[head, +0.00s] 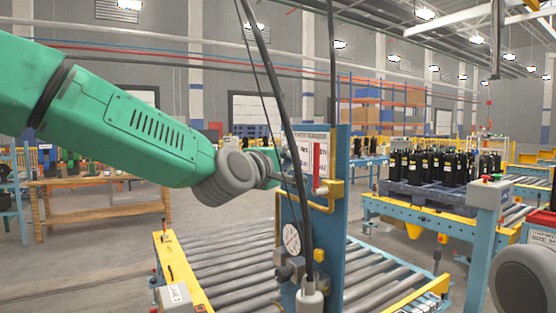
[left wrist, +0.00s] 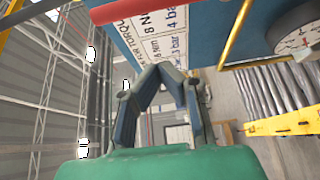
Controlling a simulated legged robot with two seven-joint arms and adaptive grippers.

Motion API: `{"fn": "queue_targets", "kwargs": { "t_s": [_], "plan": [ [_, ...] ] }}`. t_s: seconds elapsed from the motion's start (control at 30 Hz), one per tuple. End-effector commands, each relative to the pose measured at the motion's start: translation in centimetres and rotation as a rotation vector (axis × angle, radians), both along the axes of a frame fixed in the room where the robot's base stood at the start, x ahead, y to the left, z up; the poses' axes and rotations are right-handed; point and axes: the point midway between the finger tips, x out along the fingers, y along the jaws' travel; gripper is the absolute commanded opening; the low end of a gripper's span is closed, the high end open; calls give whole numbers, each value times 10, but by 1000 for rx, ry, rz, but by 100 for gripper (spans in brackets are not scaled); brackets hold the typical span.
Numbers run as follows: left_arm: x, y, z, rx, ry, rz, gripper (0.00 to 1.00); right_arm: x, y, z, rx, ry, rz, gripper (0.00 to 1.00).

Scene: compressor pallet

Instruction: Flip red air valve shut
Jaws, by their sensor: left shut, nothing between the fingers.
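The red air valve handle (head: 316,163) stands upright on the blue panel (head: 344,230), above a yellow pipe (head: 318,207). In the left wrist view a red bar, which looks like this handle (left wrist: 118,10), crosses the top edge, and the yellow pipe (left wrist: 236,35) runs to its right. My left gripper (head: 281,164) is just left of the handle, in front of the panel's printed label. Its fingers (left wrist: 160,70) are closed together with nothing between them, apart from the handle in the left wrist view. The exact depth gap is unclear. My right gripper is out of view.
A pressure gauge (head: 291,238) is low on the panel. Black cables hang down in front of the panel. A roller conveyor (head: 225,270) lies beneath and behind it. Black cylinders (head: 440,166) stand on a pallet at the right. A wooden bench (head: 95,190) is at the left.

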Motion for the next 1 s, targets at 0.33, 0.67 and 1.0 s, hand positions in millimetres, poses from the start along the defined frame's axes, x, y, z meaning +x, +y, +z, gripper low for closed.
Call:
{"fn": "queue_targets", "kwargs": {
  "t_s": [0.33,0.67,1.0],
  "plan": [
    [8,-31,2,3,-3,-3,0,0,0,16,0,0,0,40],
    [-1,-41,0,2,-1,0,0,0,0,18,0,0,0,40],
    [-2,-42,0,4,-7,0,0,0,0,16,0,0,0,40]
  ]
}}
